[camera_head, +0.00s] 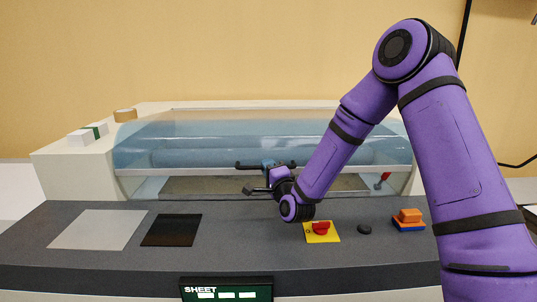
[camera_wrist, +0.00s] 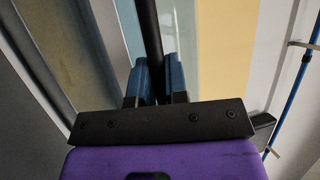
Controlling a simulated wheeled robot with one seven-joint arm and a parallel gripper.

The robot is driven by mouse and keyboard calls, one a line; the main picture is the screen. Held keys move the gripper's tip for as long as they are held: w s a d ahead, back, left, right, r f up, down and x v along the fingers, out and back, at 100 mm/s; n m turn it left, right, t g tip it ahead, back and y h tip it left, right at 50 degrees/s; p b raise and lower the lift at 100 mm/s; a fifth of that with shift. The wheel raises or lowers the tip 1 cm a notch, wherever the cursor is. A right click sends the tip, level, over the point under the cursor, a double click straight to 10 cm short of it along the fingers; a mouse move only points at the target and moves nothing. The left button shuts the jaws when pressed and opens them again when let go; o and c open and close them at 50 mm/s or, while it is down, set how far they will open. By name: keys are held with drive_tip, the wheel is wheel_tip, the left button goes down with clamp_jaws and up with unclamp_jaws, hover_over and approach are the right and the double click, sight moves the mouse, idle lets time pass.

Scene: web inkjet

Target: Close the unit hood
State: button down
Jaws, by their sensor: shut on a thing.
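The unit hood (camera_head: 215,135) is a clear, bluish curved cover along the top of the cream machine. A pale rail runs along its lower edge, and a gap to the interior (camera_head: 215,186) shows below it. The black handle bar (camera_head: 246,167) sits at the middle of that edge. My gripper (camera_head: 268,164) reaches it from the front. In the wrist view the bar (camera_wrist: 149,30) runs between the two blue fingertips of my gripper (camera_wrist: 154,80), which are shut on it. My wrist hides part of the edge and gap.
A red lever (camera_head: 382,180) stands at the opening's right end. On the dark front ledge lie a grey sheet (camera_head: 98,229), a black sheet (camera_head: 172,230), a red knob on a yellow plate (camera_head: 321,229), a black puck (camera_head: 364,229) and an orange-blue block (camera_head: 409,220).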

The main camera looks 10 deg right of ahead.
drive_tip(key=shift+w+f, duration=0.1)
drive_tip(key=shift+f, duration=0.7)
drive_tip(key=c, duration=1.1)
unclamp_jaws()
drive_tip(key=v, duration=1)
drive_tip(key=shift+s+d, duration=0.1)
drive_tip(key=shift+s, duration=0.3)
drive_tip(key=shift+c, duration=0.4)
